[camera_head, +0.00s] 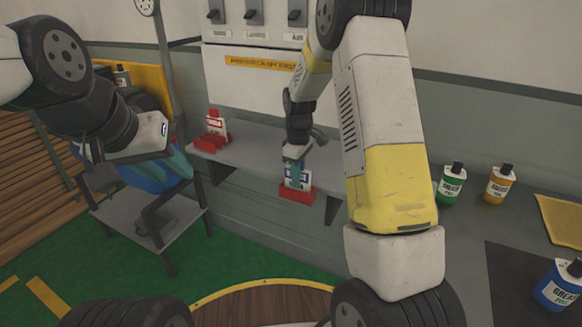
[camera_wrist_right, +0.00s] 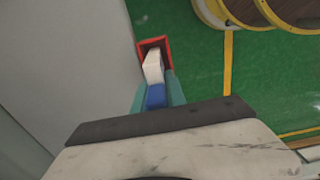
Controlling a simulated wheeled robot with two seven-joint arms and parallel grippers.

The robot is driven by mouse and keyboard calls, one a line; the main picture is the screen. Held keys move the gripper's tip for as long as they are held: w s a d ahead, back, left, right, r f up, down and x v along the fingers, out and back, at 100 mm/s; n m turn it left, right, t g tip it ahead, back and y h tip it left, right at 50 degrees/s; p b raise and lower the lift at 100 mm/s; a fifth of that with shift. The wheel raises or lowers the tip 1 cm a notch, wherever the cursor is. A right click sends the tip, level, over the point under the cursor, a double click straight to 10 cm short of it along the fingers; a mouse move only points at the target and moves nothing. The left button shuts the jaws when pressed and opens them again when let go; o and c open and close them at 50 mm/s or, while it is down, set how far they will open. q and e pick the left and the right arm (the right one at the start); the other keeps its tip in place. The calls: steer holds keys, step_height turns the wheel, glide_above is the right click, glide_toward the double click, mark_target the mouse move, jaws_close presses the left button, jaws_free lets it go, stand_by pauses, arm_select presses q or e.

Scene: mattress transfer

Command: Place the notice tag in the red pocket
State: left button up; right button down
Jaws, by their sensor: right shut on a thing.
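The notice tag (camera_head: 299,173), white and blue, is held upright by my right gripper (camera_head: 296,158), which is shut on it. Its lower end is at the red pocket (camera_head: 298,194) on the front edge of the grey shelf. In the right wrist view, the tag (camera_wrist_right: 152,66) reaches into the mouth of the red pocket (camera_wrist_right: 143,47) between my teal fingers (camera_wrist_right: 158,92). Whether it touches the bottom is hidden. My left gripper (camera_head: 145,150) is far left, away from the shelf, and its finger gap is unclear.
Another red holder (camera_head: 208,144) with a red and white tag stands left on the shelf (camera_head: 250,150). Green (camera_head: 451,186), orange (camera_head: 498,187) and blue (camera_head: 560,284) bottles stand on the right counter. A small grey table (camera_head: 135,215) is below my left gripper.

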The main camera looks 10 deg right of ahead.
steer(key=c, duration=1.4)
jaws_free()
steer(key=shift+f, duration=0.1)
steer(key=shift+o, duration=0.2)
step_height(320, 180, up, 12)
steer(key=shift+f, duration=0.1)
steer(key=s+d+r+m+t+y, duration=0.1)
steer(key=s+r+m+t, duration=0.1)
steer(key=s+r+m, duration=0.5)
steer(key=s+d+r+t+y, duration=0.1)
steer(key=s+r+t, duration=0.1)
steer(key=s+r, duration=0.65)
steer(key=s+f+m+t, duration=0.2)
steer(key=s+f+m, duration=0.1)
steer(key=s, duration=0.8)
steer(key=shift+s+f+m, duration=0.25)
steer(key=shift+f+m, duration=0.05)
